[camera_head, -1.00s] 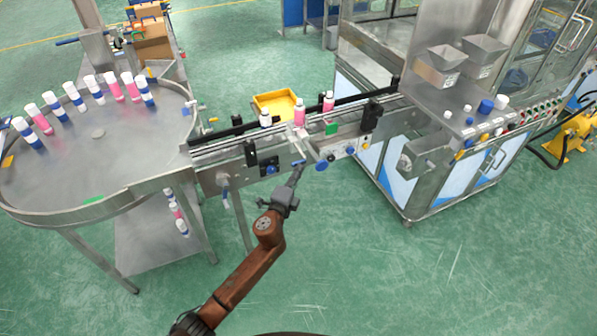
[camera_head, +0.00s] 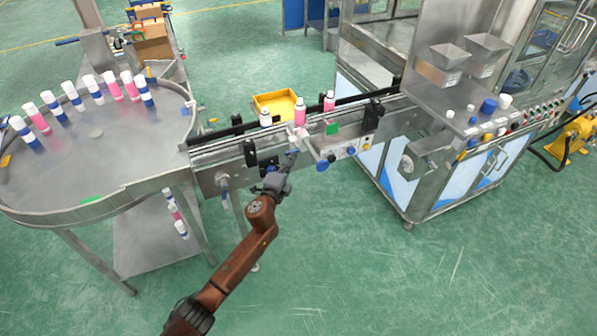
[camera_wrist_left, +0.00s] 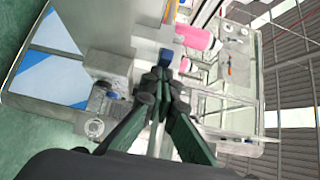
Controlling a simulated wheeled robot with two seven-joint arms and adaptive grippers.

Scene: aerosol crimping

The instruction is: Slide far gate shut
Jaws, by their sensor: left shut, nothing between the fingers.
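My left gripper (camera_head: 293,153) is shut and empty, at the near side of the conveyor (camera_head: 222,149). Its fingertips are just below a pale metal slide plate (camera_head: 303,134) at the conveyor's near rail, which may be a gate; I cannot tell whether they touch it. In the left wrist view the closed fingers (camera_wrist_left: 165,65) point at a small blue part (camera_wrist_left: 166,56), with a pink can (camera_wrist_left: 195,38) just beyond. On the belt, pink cans (camera_head: 300,113) (camera_head: 329,101) and a white-capped can (camera_head: 265,118) stand upright. My right gripper is out of view.
A round steel table (camera_head: 120,165) with several cans is at the left. A yellow tray (camera_head: 275,101) lies behind the belt. Black blocks (camera_head: 250,152) (camera_head: 373,113) and blue knobs (camera_head: 322,165) line the near rail. A steel machine (camera_head: 425,165) stands right. The front floor is clear.

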